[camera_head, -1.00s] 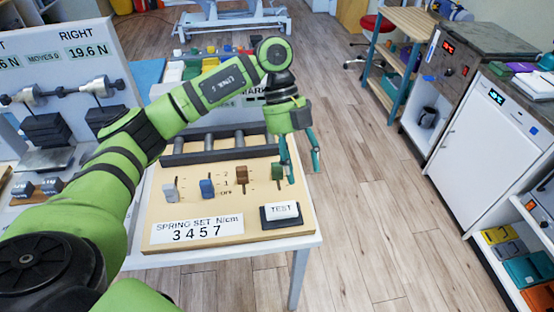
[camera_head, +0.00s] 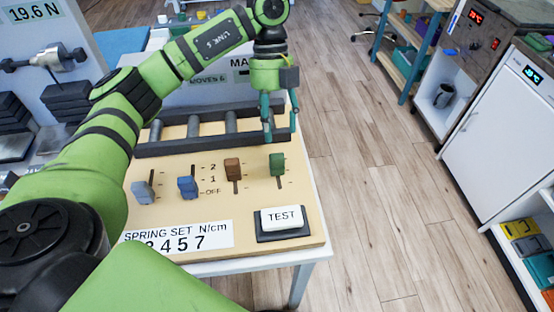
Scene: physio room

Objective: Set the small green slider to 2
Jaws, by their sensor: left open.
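The small green slider (camera_head: 277,163) stands at the right end of a row of sliders on the tan board (camera_head: 200,212). Its knob is at the far end of its slot, about level with the printed 2. The slot shows on the near side of the knob. My left gripper (camera_head: 281,137) is open and empty, fingers pointing down. Its fingertips are just behind the green knob in the picture, by the right end of the dark spring rack (camera_head: 231,127). They look apart from the knob. My right gripper is out of view.
The brown slider (camera_head: 232,167) is also far up its slot. The blue slider (camera_head: 187,187) and grey slider (camera_head: 143,192) sit lower. A TEST button (camera_head: 282,219) is at the front right. Open floor (camera_head: 375,190) lies right of the table.

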